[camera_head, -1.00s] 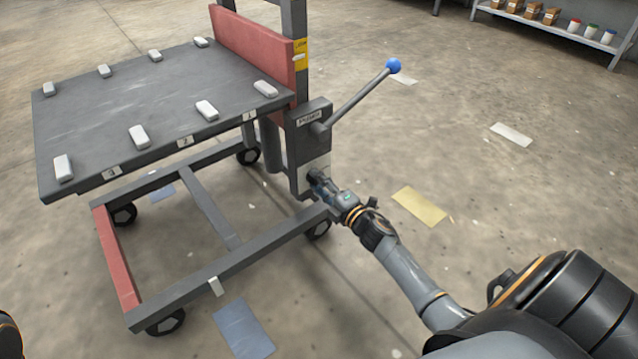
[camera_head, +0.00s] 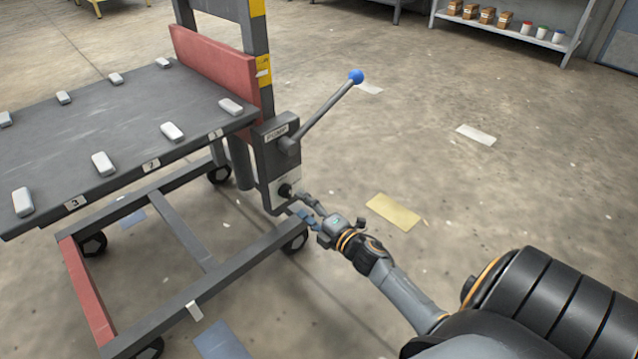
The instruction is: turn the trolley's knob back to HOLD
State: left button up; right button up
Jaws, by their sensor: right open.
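The trolley (camera_head: 110,130) stands at the left with a dark flat top and a red back rail. Its grey pump box (camera_head: 268,160) is at the right corner, with a PUMP label and a lever ending in a blue ball (camera_head: 356,76). The black knob (camera_head: 285,191) sits on a pale plate low on the box; its setting is too small to read. My right gripper (camera_head: 305,206) is open just right of and below the knob, its fingers apart and seemingly clear of it. My left gripper is out of view.
The lever's rod slopes up to the right above my right gripper. The trolley's lower frame (camera_head: 210,275) and a wheel (camera_head: 294,240) are close below it. Floor right of the box is clear, with a flat yellow patch (camera_head: 394,212). A shelf (camera_head: 510,35) stands far back.

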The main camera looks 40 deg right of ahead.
jog(key=s, duration=0.7)
jog(key=shift+d, duration=0.25)
